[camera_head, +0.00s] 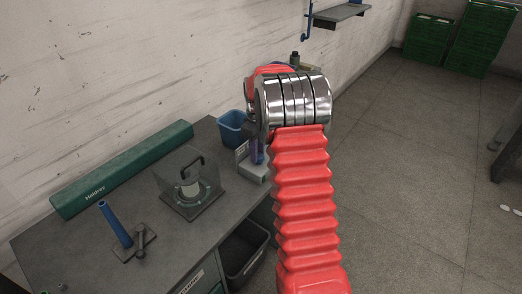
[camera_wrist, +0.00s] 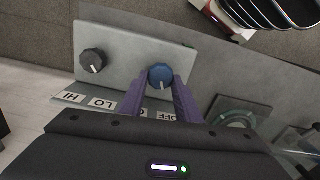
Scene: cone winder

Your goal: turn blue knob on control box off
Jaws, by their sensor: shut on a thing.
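In the wrist view a grey control box (camera_wrist: 122,62) carries a blue knob (camera_wrist: 160,73) and a black knob (camera_wrist: 93,61). My gripper (camera_wrist: 161,84) has its two purple fingers on either side of the blue knob and is shut on it. The white line on the blue knob points toward the labels at the box edge. An OFF label shows beside a finger, partly hidden; HI and LO labels lie below the black knob. In the head view the control box (camera_head: 254,170) is at the table's right edge, mostly hidden behind my arm.
A dark bin (camera_head: 243,252) sits below the edge.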

